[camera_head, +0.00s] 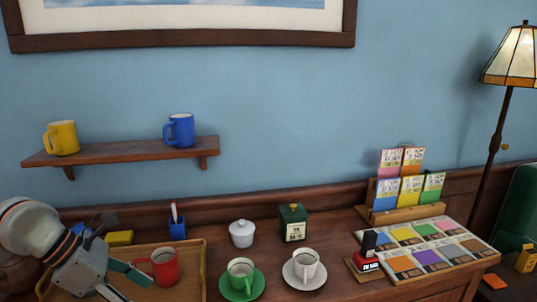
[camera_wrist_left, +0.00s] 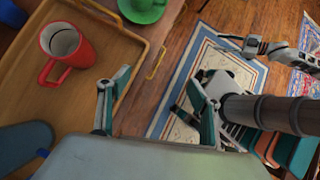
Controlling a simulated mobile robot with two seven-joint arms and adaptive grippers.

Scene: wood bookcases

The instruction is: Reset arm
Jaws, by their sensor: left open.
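My left gripper (camera_head: 96,286) comes in from the left over the wooden tray (camera_head: 203,258). It is open, and its fingers also show wide apart and empty in the left wrist view (camera_wrist_left: 160,78). The red mug (camera_head: 166,268) stands on the tray just right of the gripper. In the wrist view, the red mug (camera_wrist_left: 82,52) is left of the fingers, apart from them. A grey jointed part, which looks like my right gripper (camera_wrist_left: 250,45), is at the upper right of the wrist view; its jaws are too small to read.
A green cup on its saucer (camera_head: 240,288), a white cup (camera_head: 305,264), a lidded white pot (camera_head: 242,234) and a green tin (camera_head: 292,224) stand right of the tray. A stamp (camera_head: 368,250) and card racks (camera_head: 408,208) are farther right. A shelf (camera_head: 120,153) holds two mugs.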

